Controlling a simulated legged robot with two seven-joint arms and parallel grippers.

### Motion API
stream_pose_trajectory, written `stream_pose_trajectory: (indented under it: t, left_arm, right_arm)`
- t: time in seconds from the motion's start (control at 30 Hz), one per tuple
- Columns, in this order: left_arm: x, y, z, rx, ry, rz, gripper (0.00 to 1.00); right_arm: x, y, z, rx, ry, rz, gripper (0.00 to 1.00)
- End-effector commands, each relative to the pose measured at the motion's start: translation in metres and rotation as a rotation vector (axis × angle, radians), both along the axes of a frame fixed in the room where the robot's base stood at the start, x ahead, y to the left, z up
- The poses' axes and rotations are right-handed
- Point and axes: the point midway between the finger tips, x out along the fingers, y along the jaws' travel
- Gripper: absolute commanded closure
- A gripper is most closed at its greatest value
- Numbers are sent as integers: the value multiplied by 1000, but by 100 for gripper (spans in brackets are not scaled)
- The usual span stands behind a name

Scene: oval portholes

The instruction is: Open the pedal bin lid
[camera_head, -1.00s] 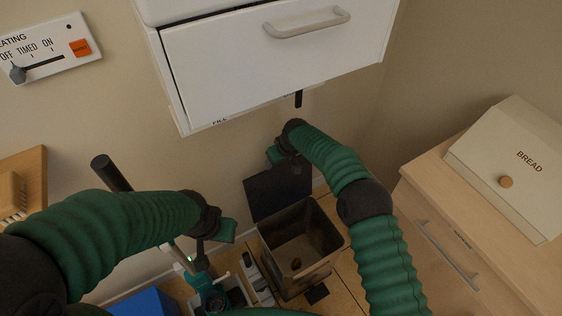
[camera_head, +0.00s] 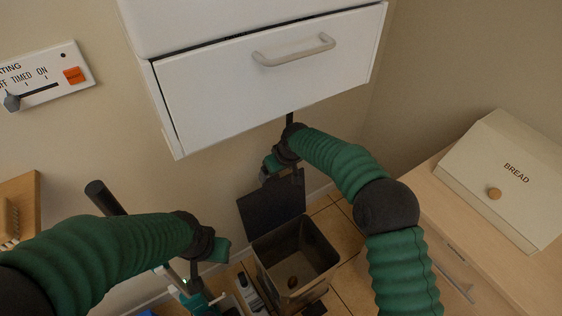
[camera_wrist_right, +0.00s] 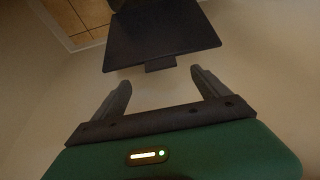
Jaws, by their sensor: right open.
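The pedal bin (camera_head: 318,238) stands on the floor below the white drawer unit. Its dark lid (camera_head: 268,212) is up, tilted back towards the wall, and the bin's inside shows, with a small brown thing at the bottom. My right gripper (camera_head: 274,164) is at the lid's upper edge. In the right wrist view its two fingers (camera_wrist_right: 160,78) are apart with nothing between them; the lid (camera_wrist_right: 160,38) and its small tab lie just beyond the fingertips. My left gripper (camera_head: 205,265) hangs left of the bin; its fingers are too unclear to read.
A white drawer (camera_head: 270,75) with a handle overhangs the bin. A bread box (camera_head: 505,180) sits on a wooden cabinet at the right. A dark-topped pole (camera_head: 105,197) and a bottle (camera_head: 248,290) stand left of the bin. Tiled floor (camera_head: 340,225) is clear at its right.

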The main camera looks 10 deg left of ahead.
Motion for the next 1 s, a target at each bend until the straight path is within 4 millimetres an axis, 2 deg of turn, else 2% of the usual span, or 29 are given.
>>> stream_pose_trajectory:
  t: [0.03, 0.1, 0.3, 0.43, 0.87, 1.0]
  left_arm:
    - [0, 0, 3, 0, 0, 0, 64]
    - [0, 0, 4, 0, 0, 0, 64]
    - [0, 0, 7, 0, 0, 0, 64]
    - [0, 0, 7, 0, 0, 0, 64]
    - [0, 0, 7, 0, 0, 0, 64]
    - [0, 0, 16, 0, 0, 0, 64]
  right_arm:
    - [-4, -3, 17, 1, -2, 0, 15]
    - [-10, -8, 35, 1, -2, 0, 15]
    - [-22, -17, 68, 1, 1, -1, 15]
    - [-25, -19, 74, 1, 3, 0, 15]
    - [-25, -19, 75, 0, 2, -1, 15]
    - [-36, -36, 84, -16, 9, -26, 15]
